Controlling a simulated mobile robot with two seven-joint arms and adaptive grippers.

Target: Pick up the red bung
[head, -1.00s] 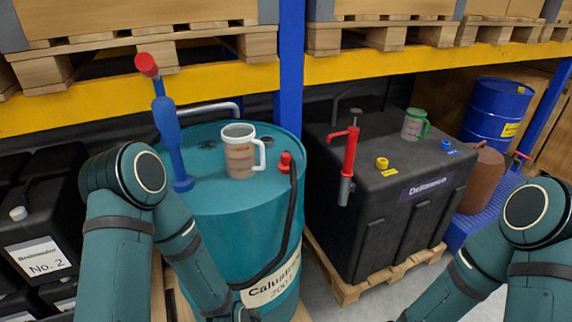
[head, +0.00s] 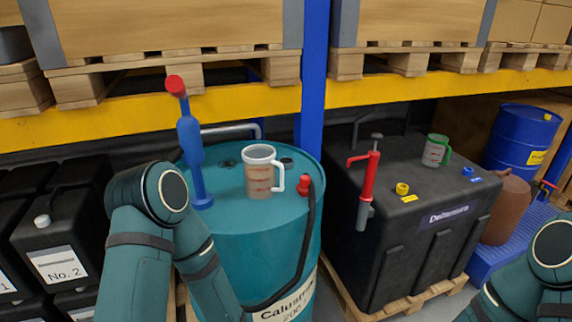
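A small red bung (head: 304,186) stands on the top of the teal drum (head: 245,237), near its right edge. A black hose runs down right beside it; I cannot tell whether they are joined. A white-rimmed measuring jug (head: 260,178) stands just left of the bung on the drum top. My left arm comes in at the lower left, in front of the drum, and its gripper is below the picture. My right arm shows at the lower right corner, and its gripper is also out of view.
A blue hand pump (head: 191,150) with a red top rises from the drum's left side. A black tank (head: 420,235) on a pallet carries a red pump (head: 368,180), a yellow cap (head: 402,189) and a green-handled jug (head: 436,151). A yellow shelf beam (head: 120,121) crosses behind.

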